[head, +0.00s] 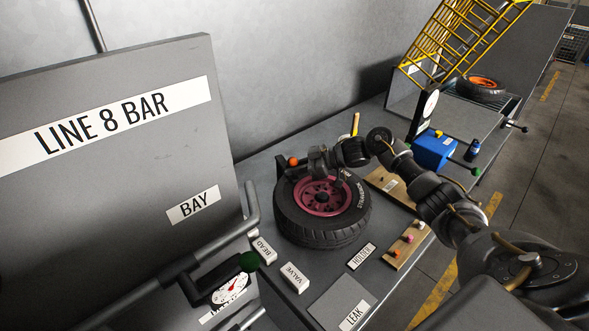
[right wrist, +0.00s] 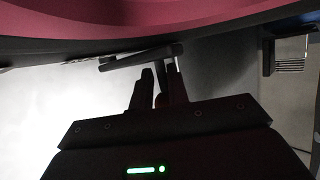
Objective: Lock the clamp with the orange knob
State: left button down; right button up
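The orange knob (head: 293,161) sits on a dark clamp (head: 282,168) at the back left of a tyre with a pink rim (head: 322,208), which lies flat on the bench. My right gripper (head: 314,163) is just right of the knob, above the tyre's far edge. In the right wrist view, its dark fingers (right wrist: 158,80) are close together with a narrow gap, near a dark bar (right wrist: 130,60) below the pink rim. The knob does not show there, and I cannot tell whether the fingers touch the bar. My left gripper is out of view.
A grey panel marked LINE 8 BAR (head: 110,130) stands at left, with a gauge (head: 232,290) and green knob (head: 249,261) before it. BEAD (head: 264,248) and VALVE (head: 294,277) blocks lie near the tyre. A blue box (head: 433,149) stands at right.

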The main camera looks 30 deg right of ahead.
jog(key=shift+o, duration=1.3)
jog(key=shift+w+r, duration=0.35)
jog(key=shift+r, duration=0.05)
jog(key=shift+s+a, duration=0.1)
jog(key=shift+s, duration=0.15)
jog(key=shift+f, duration=0.1)
jog(key=shift+s+d, duration=0.2)
jog(key=shift+d, duration=0.1)
jog(key=b+v, duration=0.3)
jog(key=v, duration=0.7)
jog(key=shift+b, duration=0.35)
jog(key=shift+s, duration=0.1)
